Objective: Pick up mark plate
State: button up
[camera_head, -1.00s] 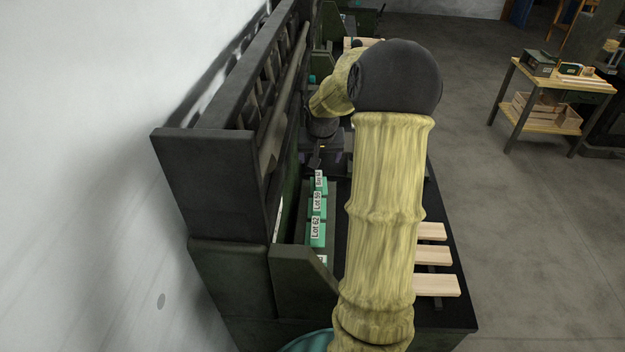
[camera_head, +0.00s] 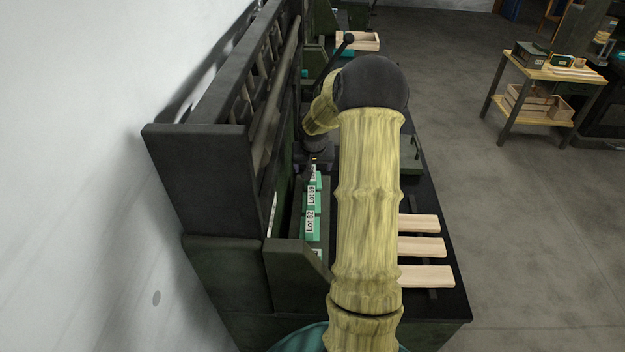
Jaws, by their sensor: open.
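Several green mark plates with white printed labels stand in a row in a dark holder on the bench's left side. One plate reads "Lot 62" (camera_head: 316,233), and the plate behind it seems to read "Lot 59" (camera_head: 316,203). The far plate (camera_head: 317,181) is partly covered by my gripper. A near plate (camera_head: 318,257) shows only in part behind the holder's front wall. My gripper (camera_head: 312,166) is open, pointing down at the far end of the row. Its fingertips are small and dark, and I cannot tell whether they touch the far plate.
Pale wooden slats (camera_head: 422,247) lie on the dark bench (camera_head: 452,300) to the right of my arm. A tall dark rack (camera_head: 205,170) stands along the left wall. A wooden crate (camera_head: 358,41) is at the back. A side table (camera_head: 540,72) stands far right, with open floor before it.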

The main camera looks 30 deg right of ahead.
jog(key=shift+x, duration=1.4)
jog(key=shift+p+x, duration=0.3)
jog(key=shift+x, duration=2.3)
jog(key=shift+s, duration=0.1)
jog(key=c, duration=1.1)
